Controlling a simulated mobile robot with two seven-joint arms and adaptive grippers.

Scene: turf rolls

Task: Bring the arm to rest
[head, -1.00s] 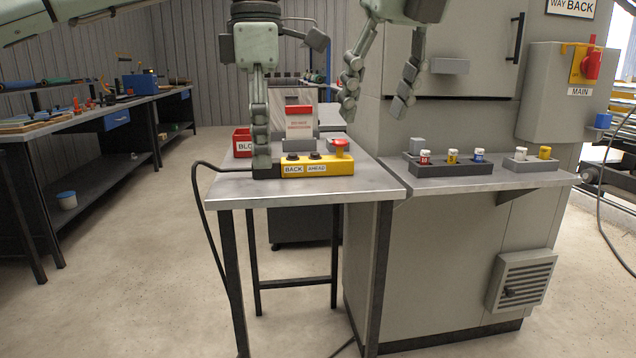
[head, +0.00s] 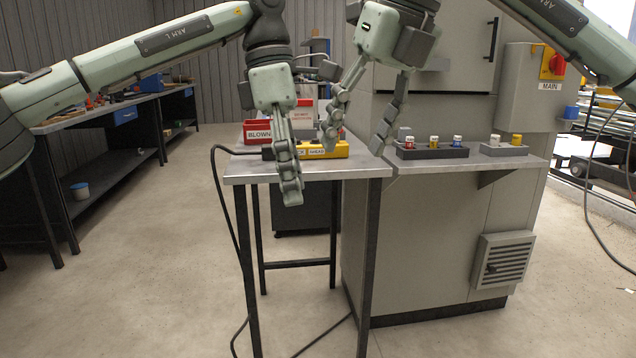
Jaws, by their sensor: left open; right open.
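My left gripper (head: 289,196) is open and empty, its fingers pointing down in front of the small table's front edge. It is seen edge-on, so the finger gap is hidden. My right gripper (head: 356,147) is open with its two fingers spread and nothing between them. It hangs near the table's right side, where the table meets the machine. A yellow control box (head: 325,151) with a label reading AHEAD lies on the small table (head: 350,170). My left fingers cover its left part and my right finger overlaps its top, so its buttons are mostly hidden.
A red bin (head: 257,133) stands behind the box. A black cable (head: 222,190) hangs off the table's left side. A workbench (head: 100,122) runs at left; the floor between is clear.

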